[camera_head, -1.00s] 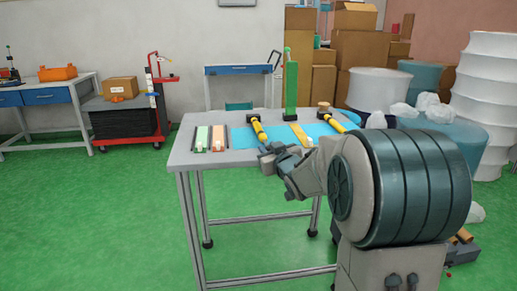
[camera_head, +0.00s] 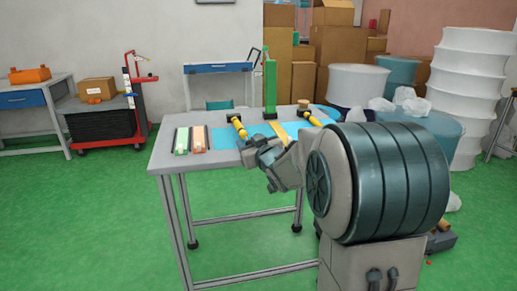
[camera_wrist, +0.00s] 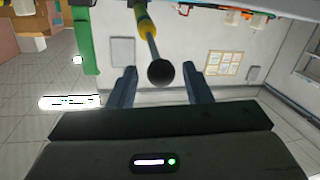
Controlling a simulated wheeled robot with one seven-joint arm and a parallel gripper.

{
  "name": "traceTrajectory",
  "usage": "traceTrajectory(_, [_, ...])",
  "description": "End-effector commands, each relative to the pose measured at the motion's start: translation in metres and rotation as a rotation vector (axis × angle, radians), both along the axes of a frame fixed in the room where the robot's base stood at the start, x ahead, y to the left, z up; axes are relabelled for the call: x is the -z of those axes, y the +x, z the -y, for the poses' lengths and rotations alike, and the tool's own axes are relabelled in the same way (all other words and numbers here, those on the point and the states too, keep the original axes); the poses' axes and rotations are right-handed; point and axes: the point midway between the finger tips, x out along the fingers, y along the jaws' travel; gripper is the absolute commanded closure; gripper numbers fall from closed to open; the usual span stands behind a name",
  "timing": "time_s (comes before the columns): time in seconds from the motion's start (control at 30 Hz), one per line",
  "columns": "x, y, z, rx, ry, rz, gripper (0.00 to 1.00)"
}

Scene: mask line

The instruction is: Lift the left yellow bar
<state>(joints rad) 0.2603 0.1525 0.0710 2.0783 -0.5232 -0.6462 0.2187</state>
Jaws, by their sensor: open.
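The left yellow bar (camera_head: 239,127) stands out over the table from a dark mount, slanting toward me. In the wrist view, a yellow bar (camera_wrist: 146,22) with a grey rod and a dark round end shows ahead, that end appearing between my fingers. My gripper (camera_head: 249,149) is near the bar's near end in the head view. My gripper (camera_wrist: 158,72) is open in the wrist view, with its fingers apart on both sides of the round end. I cannot tell whether anything touches.
The grey table (camera_head: 170,154) carries a blue mat (camera_head: 226,141), a green strip (camera_head: 181,141), an orange strip (camera_head: 198,139) and a flat yellow piece (camera_head: 279,132). A tall green post (camera_head: 270,85) stands behind the bars.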

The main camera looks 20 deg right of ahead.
Motion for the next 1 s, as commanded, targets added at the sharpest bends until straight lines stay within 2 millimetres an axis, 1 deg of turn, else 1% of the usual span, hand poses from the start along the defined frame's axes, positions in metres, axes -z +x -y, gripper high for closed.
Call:
traceTrajectory(0.17, [-0.004,-0.028,0.003,0.002,-0.001,0.002,0.55])
traceTrajectory(0.4, [-0.009,-0.08,0.01,0.003,-0.001,0.003,0.55])
traceTrajectory(0.6, [-0.011,-0.113,0.014,0.001,-0.001,0.003,0.55])
traceTrajectory(0.7, [-0.011,-0.123,0.015,0.002,-0.001,0.004,0.55])
traceTrajectory(0.8, [-0.011,-0.129,0.016,0.001,0.0,0.003,0.55])
traceTrajectory(1.0, [-0.011,-0.131,0.016,0.001,0.0,0.003,0.55])
